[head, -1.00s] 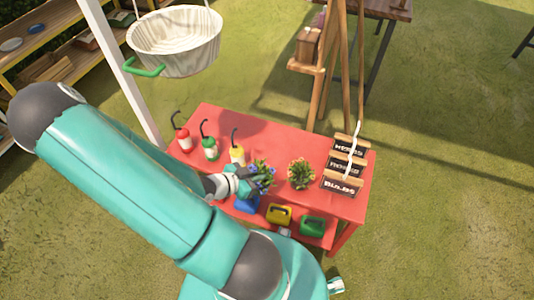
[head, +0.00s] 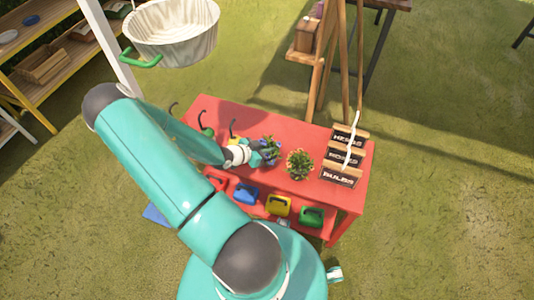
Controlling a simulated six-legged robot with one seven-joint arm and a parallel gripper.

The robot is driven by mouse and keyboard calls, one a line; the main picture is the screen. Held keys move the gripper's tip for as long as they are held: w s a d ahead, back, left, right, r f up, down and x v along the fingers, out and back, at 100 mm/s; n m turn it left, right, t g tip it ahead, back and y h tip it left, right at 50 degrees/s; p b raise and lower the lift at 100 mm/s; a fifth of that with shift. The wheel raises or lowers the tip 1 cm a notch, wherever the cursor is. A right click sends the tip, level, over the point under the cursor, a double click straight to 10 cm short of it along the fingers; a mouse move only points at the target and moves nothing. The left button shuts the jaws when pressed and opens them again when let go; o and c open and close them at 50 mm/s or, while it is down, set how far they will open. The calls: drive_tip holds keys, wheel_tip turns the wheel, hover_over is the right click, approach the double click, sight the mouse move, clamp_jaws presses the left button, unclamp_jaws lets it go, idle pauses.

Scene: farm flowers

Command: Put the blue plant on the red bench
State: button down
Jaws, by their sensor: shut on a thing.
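The red bench (head: 318,201) stands in front of me in the head view. My gripper (head: 262,158) is at the middle of its top, shut on the blue plant (head: 270,147). The plant has green leaves and small blue flowers; its pot is mostly hidden by the gripper. The plant looks upright over the bench top, left of another potted plant. I cannot tell whether its pot touches the bench.
A leafy orange-flowered plant (head: 299,164) stands just right of the blue plant. Blue (head: 246,194), yellow (head: 278,205) and green (head: 311,217) cans sit below.

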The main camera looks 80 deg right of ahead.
wheel_tip(320, 180, down, 3)
drive_tip(key=shift+d+f, duration=0.15)
drive_tip(key=shift+f, duration=0.05)
drive_tip(key=c, duration=1.6)
unclamp_jaws()
drive_tip(key=shift+o, duration=0.2)
drive_tip(key=v, duration=1.2)
